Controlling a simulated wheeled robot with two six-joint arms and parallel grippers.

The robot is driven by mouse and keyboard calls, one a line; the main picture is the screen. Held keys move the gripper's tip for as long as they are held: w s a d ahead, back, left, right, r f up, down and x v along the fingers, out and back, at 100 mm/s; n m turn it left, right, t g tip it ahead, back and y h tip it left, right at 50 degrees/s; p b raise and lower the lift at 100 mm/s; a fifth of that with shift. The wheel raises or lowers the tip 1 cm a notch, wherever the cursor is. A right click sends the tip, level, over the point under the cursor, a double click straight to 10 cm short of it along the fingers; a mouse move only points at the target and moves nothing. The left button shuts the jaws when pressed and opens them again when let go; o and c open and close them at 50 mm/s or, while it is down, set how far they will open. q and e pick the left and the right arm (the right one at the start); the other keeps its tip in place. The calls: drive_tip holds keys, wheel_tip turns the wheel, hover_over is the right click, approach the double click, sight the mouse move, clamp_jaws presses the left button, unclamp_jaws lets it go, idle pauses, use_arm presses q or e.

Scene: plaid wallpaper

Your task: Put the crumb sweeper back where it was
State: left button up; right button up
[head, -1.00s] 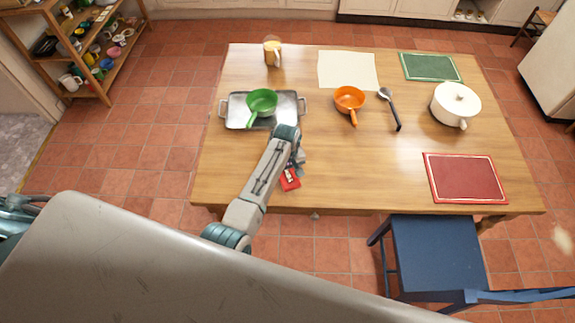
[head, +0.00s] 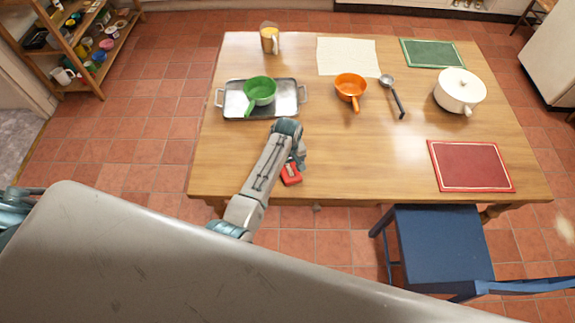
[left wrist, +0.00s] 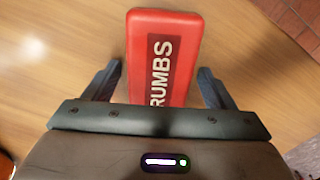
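The crumb sweeper is a red block with a dark label reading "RUMBS". It lies on the wooden table (head: 380,150) near the front edge, and its red end (head: 291,176) shows below my left gripper (head: 297,163). In the left wrist view the sweeper (left wrist: 163,50) runs lengthwise between the two fingers of my left gripper (left wrist: 158,68). The fingers are open, with a narrow gap on each side of the sweeper. Its near end is hidden behind the gripper body. I cannot tell the exact fingertip height. My right gripper is not in view.
A metal tray (head: 290,99) with a green pan (head: 259,91) stands beyond my arm. An orange pan (head: 350,87), ladle (head: 392,95), white pot (head: 460,91) and red mat (head: 470,166) lie to the right. A blue chair (head: 440,245) stands at the front edge.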

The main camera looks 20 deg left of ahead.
sight(288, 166)
use_arm(q)
drive_tip(key=shift+r, duration=0.4)
wheel_tip(288, 166, up, 12)
drive_tip(key=b, duration=0.2)
drive_tip(key=shift+f, duration=0.2)
drive_tip(key=shift+s+f, duration=0.1)
